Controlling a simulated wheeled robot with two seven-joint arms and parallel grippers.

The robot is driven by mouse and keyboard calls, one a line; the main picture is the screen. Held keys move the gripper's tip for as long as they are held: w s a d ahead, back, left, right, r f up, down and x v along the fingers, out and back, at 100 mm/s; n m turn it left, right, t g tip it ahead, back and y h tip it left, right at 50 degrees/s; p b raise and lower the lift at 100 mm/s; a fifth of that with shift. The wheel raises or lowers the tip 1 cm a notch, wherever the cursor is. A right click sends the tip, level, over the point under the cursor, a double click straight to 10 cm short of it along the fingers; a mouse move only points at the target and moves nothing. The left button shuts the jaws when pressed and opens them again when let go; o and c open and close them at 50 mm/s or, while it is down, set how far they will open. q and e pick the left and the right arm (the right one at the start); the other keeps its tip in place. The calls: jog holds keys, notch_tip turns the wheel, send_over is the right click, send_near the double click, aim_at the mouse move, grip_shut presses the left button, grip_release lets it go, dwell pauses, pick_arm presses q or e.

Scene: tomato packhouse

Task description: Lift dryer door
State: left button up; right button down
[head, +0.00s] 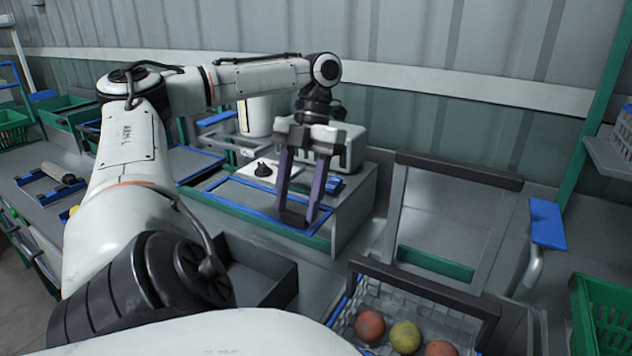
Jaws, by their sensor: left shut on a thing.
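My left gripper (297,215) hangs fingers-down in the middle of the head view, over the front edge of a blue-framed panel (245,205). Its two long fingers stand apart, with a small dark piece (293,217) between their tips. I cannot tell what this piece belongs to. To its right stands a grey frame with a dark top bar (460,170) and an opening in its middle. It may be the dryer door, but I cannot tell for sure. The left gripper is clear of this frame. My right gripper is not in view.
A wire basket (345,322) with red and yellow tomatoes (405,336) lies at the front. A grey box (350,150) stands behind my left gripper. An empty dark tray (262,280) is at its lower left. Green crates (600,310) stand at the right and far left.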

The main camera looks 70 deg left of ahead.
pick_arm(q)
jog(key=shift+f, duration=0.1)
dwell(0.3)
jog(key=o, duration=1.5)
